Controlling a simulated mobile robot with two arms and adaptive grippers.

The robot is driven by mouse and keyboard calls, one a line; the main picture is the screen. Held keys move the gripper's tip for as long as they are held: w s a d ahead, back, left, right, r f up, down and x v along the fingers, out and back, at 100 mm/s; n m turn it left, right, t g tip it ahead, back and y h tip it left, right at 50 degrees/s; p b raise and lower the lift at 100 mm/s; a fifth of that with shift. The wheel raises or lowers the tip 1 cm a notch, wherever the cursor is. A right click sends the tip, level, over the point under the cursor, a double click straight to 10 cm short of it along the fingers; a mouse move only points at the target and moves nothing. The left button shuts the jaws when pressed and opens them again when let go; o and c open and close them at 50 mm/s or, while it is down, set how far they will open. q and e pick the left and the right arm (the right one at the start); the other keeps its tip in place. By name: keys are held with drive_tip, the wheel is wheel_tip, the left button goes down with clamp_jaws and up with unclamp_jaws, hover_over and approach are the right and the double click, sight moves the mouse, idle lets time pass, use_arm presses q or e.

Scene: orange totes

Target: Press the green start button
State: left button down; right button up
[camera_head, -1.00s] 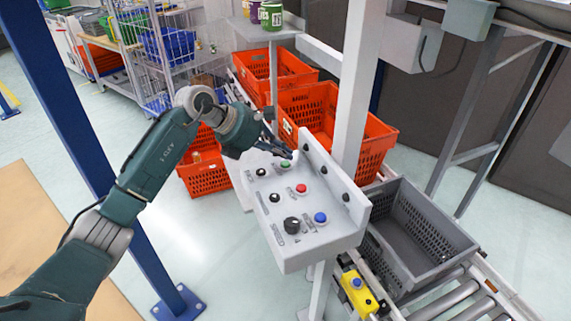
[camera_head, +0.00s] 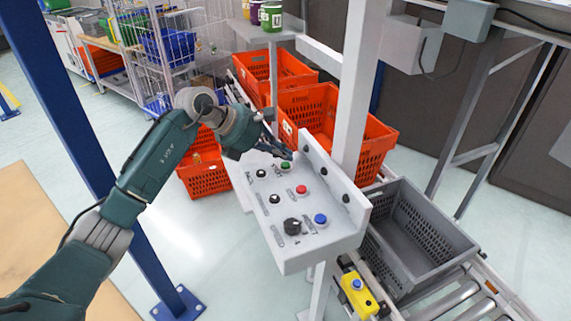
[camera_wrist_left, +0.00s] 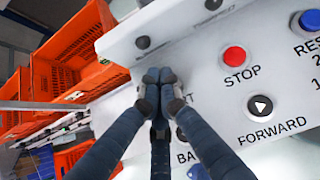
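The green start button (camera_head: 286,166) sits at the far end of the white control panel (camera_head: 290,247), beside the red stop button (camera_head: 301,189). My left gripper (camera_head: 284,153) is right at the green button in the head view. In the left wrist view its fingers (camera_wrist_left: 158,78) are closed together, with nothing seen between them. They cover the green button there and part of its label, so I cannot tell whether they touch or press it. The red stop button also shows in the left wrist view (camera_wrist_left: 235,57). My right gripper is out of view.
The panel also has a blue button (camera_head: 320,219) and a black knob (camera_head: 292,226). Orange totes (camera_head: 375,140) stand behind it. A grey tote (camera_head: 425,262) is on the roller conveyor at right. A yellow box with a blue button (camera_head: 358,291) sits below. A white post (camera_head: 356,90) rises behind the panel.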

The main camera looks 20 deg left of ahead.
use_arm(q)
drive_tip(key=shift+f+b, duration=0.4)
drive_tip(key=shift+f, duration=0.05)
